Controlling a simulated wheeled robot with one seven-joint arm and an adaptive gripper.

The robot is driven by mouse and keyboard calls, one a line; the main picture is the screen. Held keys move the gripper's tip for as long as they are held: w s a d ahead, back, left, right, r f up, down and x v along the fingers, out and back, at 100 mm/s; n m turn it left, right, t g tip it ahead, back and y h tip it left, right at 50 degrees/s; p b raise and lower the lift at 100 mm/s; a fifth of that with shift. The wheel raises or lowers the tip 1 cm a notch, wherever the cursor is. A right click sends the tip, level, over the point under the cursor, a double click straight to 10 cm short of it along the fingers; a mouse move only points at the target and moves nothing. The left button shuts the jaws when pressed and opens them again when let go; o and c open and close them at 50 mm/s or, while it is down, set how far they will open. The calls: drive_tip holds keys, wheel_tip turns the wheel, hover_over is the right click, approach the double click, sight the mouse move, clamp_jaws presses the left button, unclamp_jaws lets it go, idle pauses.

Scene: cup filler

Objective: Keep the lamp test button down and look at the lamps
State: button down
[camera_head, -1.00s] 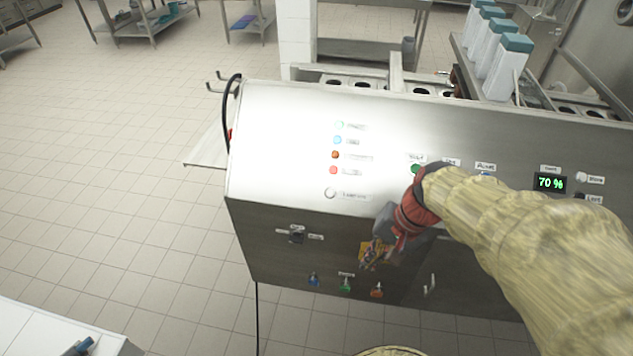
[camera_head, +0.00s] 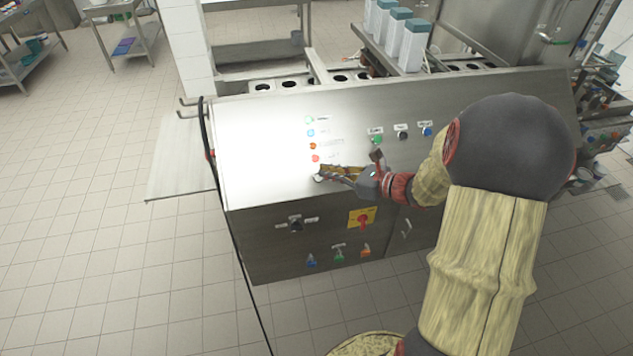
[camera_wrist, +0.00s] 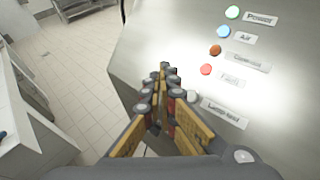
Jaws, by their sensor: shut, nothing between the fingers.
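The lamp test button (camera_wrist: 191,96) is a small pale round button beside its label (camera_wrist: 223,112), below the column of lamps on the sloping steel panel. My gripper (camera_head: 321,174) is shut and empty, its fingertips at the button in the head view. In the wrist view the fingertips (camera_wrist: 167,72) appear just left of the button; I cannot tell whether they touch it or whether it is down. The lamps are green Power (camera_wrist: 232,12), blue Air (camera_wrist: 223,32), dull orange (camera_wrist: 215,50) and red (camera_wrist: 206,69). Green and blue look bright; glare makes lighting uncertain.
Green (camera_head: 376,139), black (camera_head: 402,135) and blue (camera_head: 427,131) controls sit right of the lamps. A red-on-yellow switch (camera_head: 362,218) and coloured valve handles (camera_head: 339,256) are on the front below. A cable (camera_head: 208,150) hangs at the left edge. White teal-capped containers (camera_head: 412,45) stand behind.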

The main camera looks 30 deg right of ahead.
sight(319, 178)
drive_tip(key=shift+w+d+f+b, duration=0.25)
drive_tip(key=shift+w+f+b, duration=0.7)
drive_tip(key=shift+f, duration=0.15)
drive_tip(key=shift+w+d+f+b, duration=0.3)
drive_tip(key=shift+w+f+b, duration=0.5)
drive_tip(key=shift+w+f, duration=0.25)
drive_tip(key=shift+w+d+f+b, duration=0.25)
drive_tip(key=shift+w+f+b, duration=0.65)
drive_tip(key=shift+f, duration=0.2)
drive_tip(key=shift+f, duration=0.1)
drive_tip(key=shift+w+f, duration=0.2)
drive_tip(key=shift+w, duration=0.05)
drive_tip(key=shift+w+d+f+b, duration=0.15)
drive_tip(key=shift+w+f+b, duration=0.15)
drive_tip(key=shift+f+b, duration=0.15)
idle(0.4)
drive_tip(key=shift+s+r, duration=0.15)
drive_tip(key=shift+r, duration=0.05)
drive_tip(key=shift+s+a+r+p, duration=0.2)
drive_tip(key=shift+s+r+p, duration=0.25)
drive_tip(key=shift+r+p, duration=0.1)
